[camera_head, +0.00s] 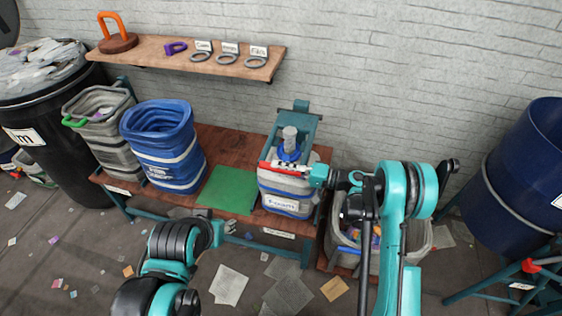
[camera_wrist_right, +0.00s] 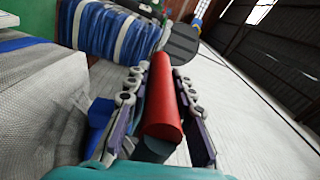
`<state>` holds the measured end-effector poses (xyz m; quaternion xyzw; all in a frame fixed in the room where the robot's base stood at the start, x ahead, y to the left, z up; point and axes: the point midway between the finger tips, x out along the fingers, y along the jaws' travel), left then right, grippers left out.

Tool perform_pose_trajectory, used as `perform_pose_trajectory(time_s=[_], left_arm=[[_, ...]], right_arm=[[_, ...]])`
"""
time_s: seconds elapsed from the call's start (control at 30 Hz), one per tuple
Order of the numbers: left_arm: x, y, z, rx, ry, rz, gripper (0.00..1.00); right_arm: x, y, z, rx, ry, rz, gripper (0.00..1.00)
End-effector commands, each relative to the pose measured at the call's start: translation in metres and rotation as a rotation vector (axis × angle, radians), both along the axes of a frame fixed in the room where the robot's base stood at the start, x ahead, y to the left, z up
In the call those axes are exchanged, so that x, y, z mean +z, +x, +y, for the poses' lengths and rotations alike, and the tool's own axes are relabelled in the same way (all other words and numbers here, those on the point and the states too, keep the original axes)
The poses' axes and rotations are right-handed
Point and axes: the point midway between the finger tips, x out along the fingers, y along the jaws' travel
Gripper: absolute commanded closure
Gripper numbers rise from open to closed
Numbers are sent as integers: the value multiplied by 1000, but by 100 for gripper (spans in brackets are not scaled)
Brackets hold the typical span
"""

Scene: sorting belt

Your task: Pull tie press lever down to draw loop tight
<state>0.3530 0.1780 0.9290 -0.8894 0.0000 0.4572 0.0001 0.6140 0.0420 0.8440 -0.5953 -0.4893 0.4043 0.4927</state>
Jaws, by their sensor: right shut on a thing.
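The tie press (camera_head: 302,110) is a teal frame at the back of the bench, with a grey cylinder on a blue piece (camera_head: 289,148) in it. A white bag with blue bands (camera_head: 288,206) stands below the press. A red and white lever (camera_head: 285,167) lies roughly level across the front of the press. My right gripper (camera_head: 315,174) is at the lever's right end. In the right wrist view the gripper (camera_wrist_right: 160,92) is shut on the red lever handle (camera_wrist_right: 162,105). My left gripper (camera_head: 222,230) is low in front of the bench, its jaws unclear. The loop cannot be made out.
A green mat (camera_head: 226,190) lies on the wooden bench (camera_head: 222,143), beside a blue striped bag (camera_head: 163,148) and a grey bag (camera_head: 100,120). A grey bin (camera_head: 419,258) stands beneath my right arm. A shelf (camera_head: 170,55) hangs behind; a blue drum (camera_head: 530,165) is at right.

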Motion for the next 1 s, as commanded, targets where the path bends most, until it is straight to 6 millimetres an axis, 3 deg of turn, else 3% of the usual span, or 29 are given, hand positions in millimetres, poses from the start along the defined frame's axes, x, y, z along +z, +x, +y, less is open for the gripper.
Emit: perform_pose_trajectory(time_s=[0.53, 0.57, 0.6, 1.0], left_arm=[[-1, 0, 0, 0, 0, 0, 60], [-1, 0, 0, 0, 0, 0, 60], [-1, 0, 0, 0, 0, 0, 60], [0, 0, 0, 0, 0, 0, 60]], right_arm=[[-10, 0, 0, 2, -11, -23, 100], [-10, 0, 0, 2, -11, -23, 69], [-10, 0, 0, 2, -11, -23, 58], [-8, 0, -1, -1, -7, -22, 56]])
